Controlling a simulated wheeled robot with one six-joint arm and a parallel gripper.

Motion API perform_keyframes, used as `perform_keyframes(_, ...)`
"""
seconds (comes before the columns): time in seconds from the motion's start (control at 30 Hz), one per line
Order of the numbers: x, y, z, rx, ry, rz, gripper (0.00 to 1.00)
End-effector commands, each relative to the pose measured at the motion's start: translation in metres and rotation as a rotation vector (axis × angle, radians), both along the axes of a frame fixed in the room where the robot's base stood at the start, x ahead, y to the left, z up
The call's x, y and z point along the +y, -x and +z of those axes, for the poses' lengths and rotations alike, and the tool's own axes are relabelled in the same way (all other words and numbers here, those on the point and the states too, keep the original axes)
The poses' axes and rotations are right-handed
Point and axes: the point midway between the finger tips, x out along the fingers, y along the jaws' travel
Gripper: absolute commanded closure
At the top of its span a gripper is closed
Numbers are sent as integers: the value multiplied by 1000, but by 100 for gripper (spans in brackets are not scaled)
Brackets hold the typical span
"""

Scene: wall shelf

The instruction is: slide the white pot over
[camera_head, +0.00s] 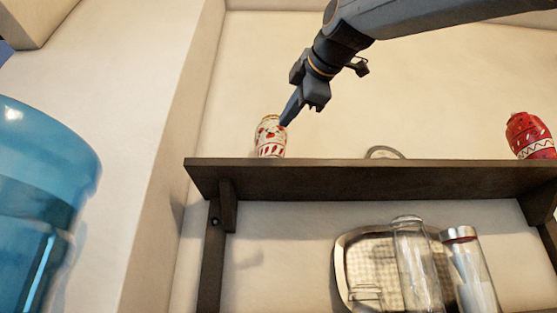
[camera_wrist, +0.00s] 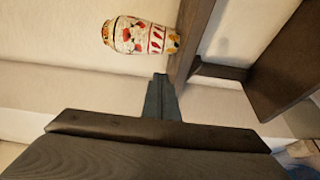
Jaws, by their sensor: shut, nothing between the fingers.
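The white pot (camera_head: 270,138), with red and dark painted marks, stands upright near the left end of the dark upper shelf (camera_head: 370,181). In the wrist view the pot (camera_wrist: 140,36) lies sideways across the picture, just beyond my fingertips. My gripper (camera_head: 286,120) is shut and empty. It comes down from the upper right, and its tips are at the pot's upper right side in the head view. I cannot tell whether they touch it. In the wrist view the shut fingers (camera_wrist: 160,80) show apart from the pot in the picture. The pot's foot is partly hidden by the shelf edge.
A red patterned pot (camera_head: 529,136) stands at the shelf's right end. A round-topped object (camera_head: 384,153) shows behind the shelf edge. Below are a tray (camera_head: 358,262), a glass bottle (camera_head: 414,265) and a metal-capped jar (camera_head: 468,268). A blue water container (camera_head: 40,200) is at left.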

Motion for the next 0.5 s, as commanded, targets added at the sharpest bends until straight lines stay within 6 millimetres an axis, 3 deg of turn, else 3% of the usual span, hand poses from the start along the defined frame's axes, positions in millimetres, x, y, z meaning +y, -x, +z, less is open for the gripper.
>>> perform_keyframes(0.17, -1, -1, 3, -4, 3, -3, 100)
perform_keyframes(0.5, 5, -26, 5, -2, 3, -8, 100)
